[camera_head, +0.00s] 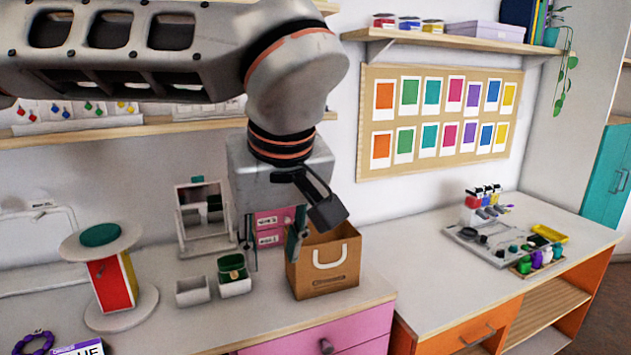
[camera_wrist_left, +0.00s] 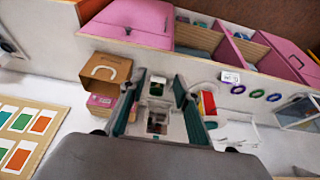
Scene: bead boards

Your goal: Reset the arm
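My left arm comes in from the upper left of the head view and crosses in front of the upper shelf. My left gripper (camera_head: 272,252) hangs down over the white counter, its two fingers apart with nothing between them. Its right finger overlaps the left edge of the brown paper bag (camera_head: 335,278) in the picture; I cannot tell any contact. In the left wrist view the gripper (camera_wrist_left: 158,95) also shows spread and empty, with the bag (camera_wrist_left: 100,68) left of the fingers. My right gripper is in neither view.
Small white boxes (camera_head: 194,291) and a framed stand (camera_head: 203,212) are on the counter (camera_head: 190,335) near the gripper. A round display stand (camera_head: 121,310) is further left. Pink boxes (camera_head: 270,240) stand behind. The right counter (camera_head: 420,265) has free room on its left part.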

